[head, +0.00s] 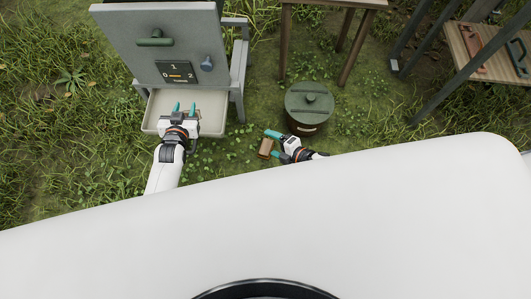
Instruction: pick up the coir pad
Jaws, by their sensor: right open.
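A small brown block (265,148), which looks like the coir pad, is low beside the dark green lidded bin. My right gripper (273,144) is at the block's right side, its teal fingers apart and open. The view from above does not show whether the fingers touch the block or whether it rests on the ground. My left gripper (184,107) is over the pale tray, fingers pointing away from me with a gap between them. It looks open and empty.
The pale tray (212,127) sits under a grey panel (120,35) with a green handle and a blue knob. The green-lidded bin (309,98) stands behind my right gripper. A wooden table (345,4) is behind it, and a bench (473,50) with tools is at right. Grass lies between.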

